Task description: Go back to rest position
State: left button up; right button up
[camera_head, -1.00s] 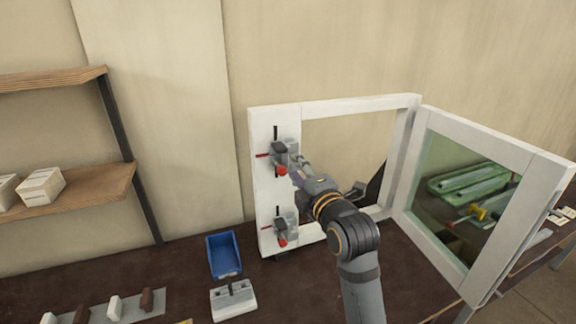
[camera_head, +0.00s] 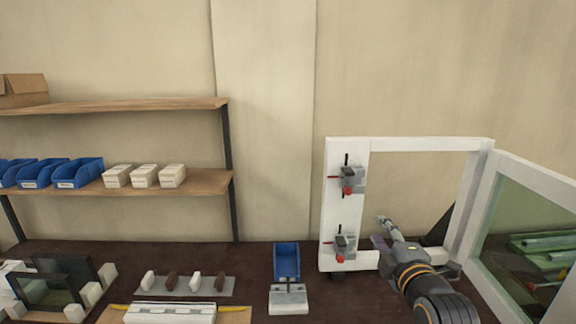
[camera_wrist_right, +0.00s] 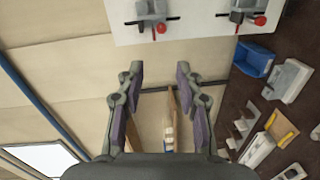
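My right gripper (camera_head: 387,233) is in front of the white frame's opening, to the right of the lower clamp. In the right wrist view its two fingers (camera_wrist_right: 160,75) stand wide apart with nothing between them. The white frame (camera_head: 334,205) stands upright on the bench and carries an upper clamp (camera_head: 350,180) and a lower clamp (camera_head: 342,246) with red knobs. Both clamps also show at the top of the right wrist view (camera_wrist_right: 150,12), apart from the fingers. My left gripper is not in view.
A glazed panel (camera_head: 482,225) is swung out at the right of the frame. A blue bin (camera_head: 286,262) and a white block fixture (camera_head: 288,300) sit on the dark bench. A wooden shelf (camera_head: 205,183) holds blue bins and white boxes at left. Small white and brown pieces stand on a grey strip (camera_head: 187,292).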

jog(key=s+d+f+m+g, duration=0.1)
jog(key=s+f+m+g, duration=0.4)
jog(key=f, duration=0.7)
jog(key=s+d+f+m+g, duration=0.1)
jog(key=s+f+m+g, duration=0.5)
jog(key=f, duration=0.6)
jog(key=s+d+f+m+g+h, duration=0.1)
jog(key=s+f+m+g+h, duration=0.3)
jog(key=s+f, duration=0.8)
jog(key=s+d+f+m+y+b, duration=0.1)
jog(key=s+d+f+b, duration=0.1)
jog(key=f, duration=1.2)
jog(key=s+d+f+m+y+b, duration=0.1)
jog(key=s+f+b, duration=0.1)
jog(key=f, duration=1.2)
pick_arm(q)
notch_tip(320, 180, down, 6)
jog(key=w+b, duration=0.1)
jog(key=b, duration=0.1)
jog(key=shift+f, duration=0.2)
pick_arm(e)
jog(key=s+d+f, duration=0.1)
jog(key=s+f, duration=1.7)
jog(key=shift+s+g+y, duration=0.15)
jog(key=shift+g+y, duration=0.15)
jog(key=shift+g, duration=0.1)
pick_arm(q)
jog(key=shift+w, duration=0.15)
